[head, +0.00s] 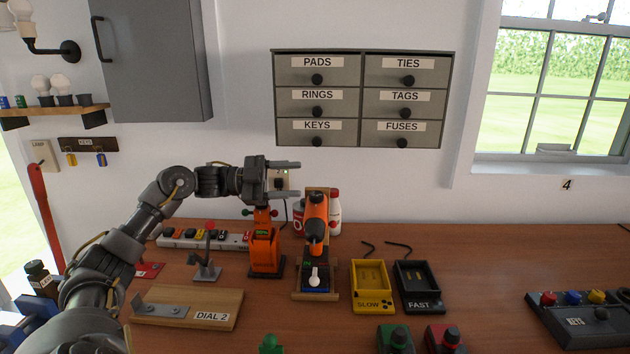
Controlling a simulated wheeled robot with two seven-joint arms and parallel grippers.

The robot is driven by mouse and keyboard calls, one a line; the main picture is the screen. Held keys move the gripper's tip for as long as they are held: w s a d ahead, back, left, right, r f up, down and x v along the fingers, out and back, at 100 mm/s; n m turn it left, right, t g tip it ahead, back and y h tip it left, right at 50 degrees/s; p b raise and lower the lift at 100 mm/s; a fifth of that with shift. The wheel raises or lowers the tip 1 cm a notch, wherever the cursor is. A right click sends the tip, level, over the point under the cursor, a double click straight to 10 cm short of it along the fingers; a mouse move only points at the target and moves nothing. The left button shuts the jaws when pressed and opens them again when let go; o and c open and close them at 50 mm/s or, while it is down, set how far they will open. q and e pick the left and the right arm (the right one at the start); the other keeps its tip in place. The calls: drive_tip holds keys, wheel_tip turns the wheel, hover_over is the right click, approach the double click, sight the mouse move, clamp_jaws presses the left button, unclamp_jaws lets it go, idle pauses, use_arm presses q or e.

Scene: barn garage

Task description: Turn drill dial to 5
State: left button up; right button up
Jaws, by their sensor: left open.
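An orange and black drill (316,210) stands nose down on a wooden stand on the bench. A white pointer knob (314,277) sits on a dark plate at the front of this stand; I cannot read any numbers around it. My left gripper (298,179) is open and empty, above and slightly left of the drill, with its fingers pointing right. They appear apart from the drill. A wooden board with a metal bracket (187,308) at the front left carries a "DIAL 2" label. My right gripper is out of view.
An orange unit (265,250) stands left of the drill, with a power strip (200,238) behind. Yellow SLOW (371,298) and black FAST (420,299) trays lie to its right. Bottles (334,212) stand behind. Labelled drawers (362,87) hang above. The bench's right middle is clear.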

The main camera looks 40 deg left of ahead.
sight(316, 194)
use_arm(q)
drive_tip(key=s+a+f+n+t+y+p, duration=0.15)
drive_tip(key=a+f+n, duration=0.3)
drive_tip(key=n, duration=0.55)
drive_tip(key=p+x, duration=0.1)
drive_tip(key=x, duration=0.2)
drive_tip(key=p+x, duration=0.2)
drive_tip(key=x, duration=0.1)
drive_tip(key=p+x, duration=0.1)
drive_tip(key=x, duration=0.3)
drive_tip(key=shift+w+f, duration=0.1)
drive_tip(key=shift+f, duration=0.3)
drive_tip(key=shift+w+d+f, duration=0.1)
drive_tip(key=shift+w+d, duration=0.15)
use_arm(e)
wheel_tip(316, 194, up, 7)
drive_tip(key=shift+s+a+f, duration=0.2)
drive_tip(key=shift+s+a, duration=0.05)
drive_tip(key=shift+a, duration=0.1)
